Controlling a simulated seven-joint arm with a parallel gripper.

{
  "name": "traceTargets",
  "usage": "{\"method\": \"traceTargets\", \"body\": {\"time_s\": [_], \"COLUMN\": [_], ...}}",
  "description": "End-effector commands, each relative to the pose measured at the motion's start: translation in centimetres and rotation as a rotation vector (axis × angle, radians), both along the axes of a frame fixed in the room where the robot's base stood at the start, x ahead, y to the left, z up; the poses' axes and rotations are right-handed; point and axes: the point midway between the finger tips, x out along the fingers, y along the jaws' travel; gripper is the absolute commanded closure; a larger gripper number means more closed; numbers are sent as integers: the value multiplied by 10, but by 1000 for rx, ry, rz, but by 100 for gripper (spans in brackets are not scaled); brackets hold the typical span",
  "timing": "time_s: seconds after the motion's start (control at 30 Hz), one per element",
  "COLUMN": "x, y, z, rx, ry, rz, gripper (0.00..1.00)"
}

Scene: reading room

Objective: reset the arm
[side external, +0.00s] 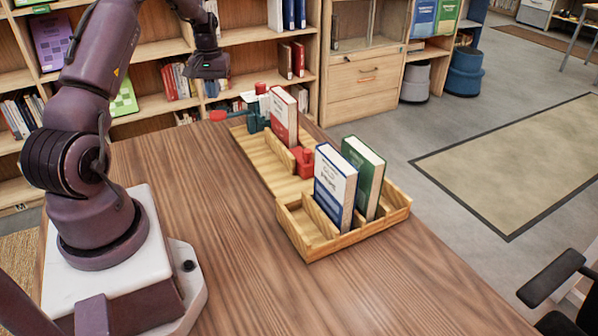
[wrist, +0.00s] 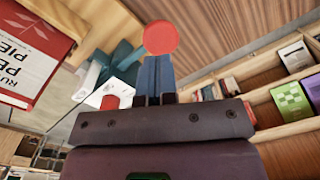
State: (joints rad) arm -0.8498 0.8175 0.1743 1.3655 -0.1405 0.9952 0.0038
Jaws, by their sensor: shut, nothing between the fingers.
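My gripper (wrist: 158,64) is shut and empty, its two blue fingers together in the wrist view. In the side external view, my gripper's hand (side external: 208,66) hangs high over the far end of the table, near the bookshelf. It is apart from the things on the table. Its fingertips are hard to make out there. A red disc (wrist: 160,37) shows just beyond the fingertips in the wrist view; a red round end (side external: 218,115) also shows beside the teal device in the side external view.
A wooden rack (side external: 322,247) on the table holds a blue book (side external: 334,186) and a green book (side external: 368,178). A red-and-white book (side external: 284,117), a teal device (side external: 250,112) and a red piece (side external: 303,164) stand farther back. The table's left front (side external: 240,260) is clear.

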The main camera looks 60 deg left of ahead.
Motion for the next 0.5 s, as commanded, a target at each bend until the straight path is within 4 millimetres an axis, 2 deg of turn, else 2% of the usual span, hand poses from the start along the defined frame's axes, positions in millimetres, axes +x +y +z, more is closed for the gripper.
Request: {"method": "traceTargets", "body": {"time_s": [0.07, 0.17, 0.37, 0.5], "x": [-9, -6, 5, 2], "y": [-15, -48, -135, -204], "z": [-2, 18, 76, 113], "rx": [-26, -31, -2, 36], "ry": [17, 12, -36, -89], "rz": [-5, -54, -225, -378], "gripper": [100, 100, 100, 100]}}
